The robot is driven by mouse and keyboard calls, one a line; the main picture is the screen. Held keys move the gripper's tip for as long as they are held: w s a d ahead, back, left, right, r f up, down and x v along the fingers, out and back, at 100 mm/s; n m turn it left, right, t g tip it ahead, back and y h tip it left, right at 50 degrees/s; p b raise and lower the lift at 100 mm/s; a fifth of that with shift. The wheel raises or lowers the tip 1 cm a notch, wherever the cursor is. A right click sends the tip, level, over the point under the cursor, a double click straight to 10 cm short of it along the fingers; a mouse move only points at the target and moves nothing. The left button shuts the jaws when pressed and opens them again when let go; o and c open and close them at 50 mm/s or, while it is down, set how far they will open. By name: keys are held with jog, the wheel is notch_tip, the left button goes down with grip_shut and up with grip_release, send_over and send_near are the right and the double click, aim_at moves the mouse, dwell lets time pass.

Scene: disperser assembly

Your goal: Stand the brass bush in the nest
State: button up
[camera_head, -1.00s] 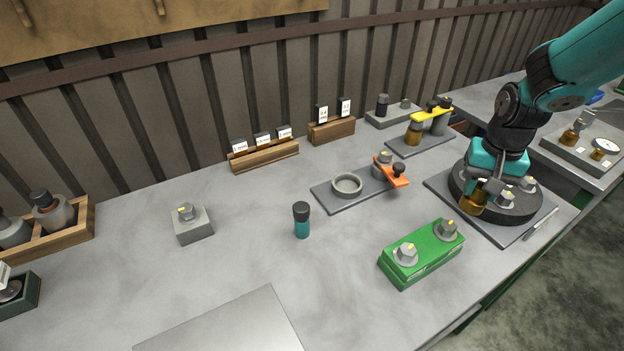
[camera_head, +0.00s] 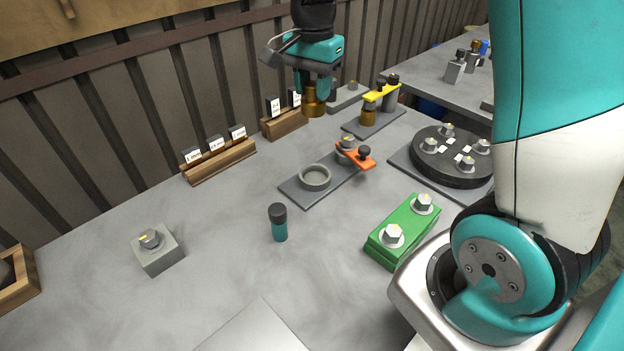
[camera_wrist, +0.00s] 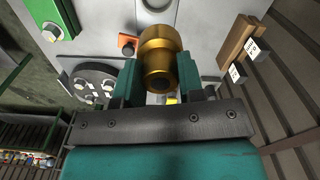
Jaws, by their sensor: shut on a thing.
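The brass bush (camera_head: 313,105) is held in my gripper (camera_head: 315,88), high above the bench near the back. In the wrist view the bush (camera_wrist: 160,52) sits between the two teal fingers of my gripper (camera_wrist: 160,76), which are shut on it. A grey ring-shaped nest (camera_head: 315,178) stands on a dark plate (camera_head: 297,194), empty as far as I see. The bush appears above and behind it in the head view, well apart. An orange clamp (camera_head: 355,155) is on the same plate, over a grey post; it also shows in the wrist view (camera_wrist: 127,40).
A yellow clamp (camera_head: 380,92) over a brass part stands behind right. A dark round turntable (camera_head: 450,157) is at right, a green block (camera_head: 403,230) in front. A teal bottle (camera_head: 278,222) stands left of it. Wooden card holders (camera_head: 219,160) line the back.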

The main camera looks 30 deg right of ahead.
jog(key=shift+s+d+r+m, duration=0.1)
jog(key=shift+s+r+m, duration=0.05)
jog(key=shift+r+m, duration=0.35)
jog(key=shift+f, duration=0.45)
notch_tip(320, 180, down, 19)
jog(key=shift+d+r+p, duration=0.1)
jog(key=shift+r+p, duration=0.05)
jog(key=shift+p, duration=0.6)
jog(key=shift+s, duration=0.1)
jog(key=o, duration=1.1)
